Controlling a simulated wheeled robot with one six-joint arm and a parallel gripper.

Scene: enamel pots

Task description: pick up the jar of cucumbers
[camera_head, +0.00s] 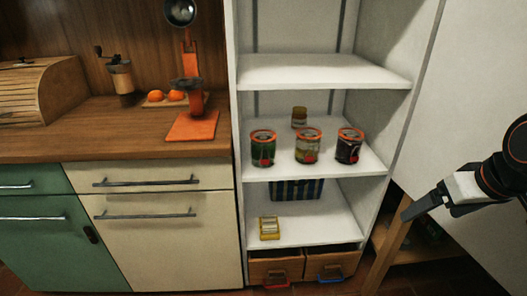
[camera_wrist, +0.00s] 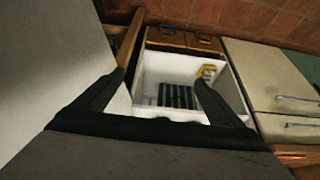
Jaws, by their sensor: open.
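Three glass jars with orange-red lids stand in a row on the middle shelf in the head view. The left jar (camera_head: 263,148) has dark green contents, the middle jar (camera_head: 308,146) paler mixed contents, and the right jar (camera_head: 349,146) dark purple contents. The left one looks most like cucumbers, but I cannot read the labels. My gripper (camera_head: 408,212) is at the right, outside the shelf unit and well apart from the jars. In the wrist view my gripper (camera_wrist: 160,78) is open and empty, with its two fingers spread. No jar shows clearly there.
The white shelf unit (camera_head: 322,73) has side walls and an upper shelf above the jars. Below are a striped box (camera_head: 297,190) and a yellow item (camera_head: 269,228). A wooden stand (camera_head: 388,245) is beneath my gripper.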

